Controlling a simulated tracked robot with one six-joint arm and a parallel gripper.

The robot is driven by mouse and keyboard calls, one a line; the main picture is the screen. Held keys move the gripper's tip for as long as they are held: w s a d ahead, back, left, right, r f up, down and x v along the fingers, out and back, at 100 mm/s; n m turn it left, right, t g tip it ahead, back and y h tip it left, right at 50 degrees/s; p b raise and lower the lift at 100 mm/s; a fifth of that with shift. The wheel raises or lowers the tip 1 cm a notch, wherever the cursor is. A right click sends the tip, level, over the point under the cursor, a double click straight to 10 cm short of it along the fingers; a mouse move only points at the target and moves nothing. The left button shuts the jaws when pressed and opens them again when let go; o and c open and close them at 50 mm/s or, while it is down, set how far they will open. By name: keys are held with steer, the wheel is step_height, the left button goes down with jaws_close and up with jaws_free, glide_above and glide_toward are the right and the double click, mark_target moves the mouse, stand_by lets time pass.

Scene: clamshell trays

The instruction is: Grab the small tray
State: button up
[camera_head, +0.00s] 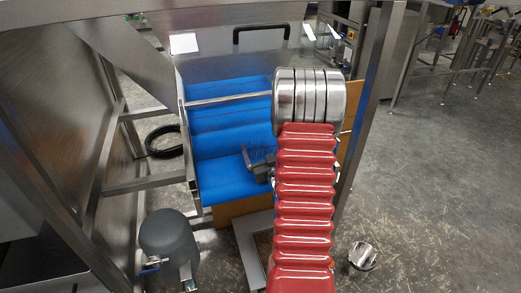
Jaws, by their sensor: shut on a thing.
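My gripper (258,164) shows as small grey parts just left of my red-sleeved arm, over the blue conveyor belt. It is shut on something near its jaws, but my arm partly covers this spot. The held thing is too small and unclear to identify. I cannot make out the small tray clearly anywhere in this view.
A steel post (371,90) stands close right of my arm. A grey tank (168,238) stands at lower left. Open concrete floor (440,190) lies right.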

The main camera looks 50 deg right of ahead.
steer(key=shift+c, duration=0.6)
steer(key=shift+r, duration=0.1)
step_height(320, 180, up, 10)
stand_by(0.4)
stand_by(0.5)
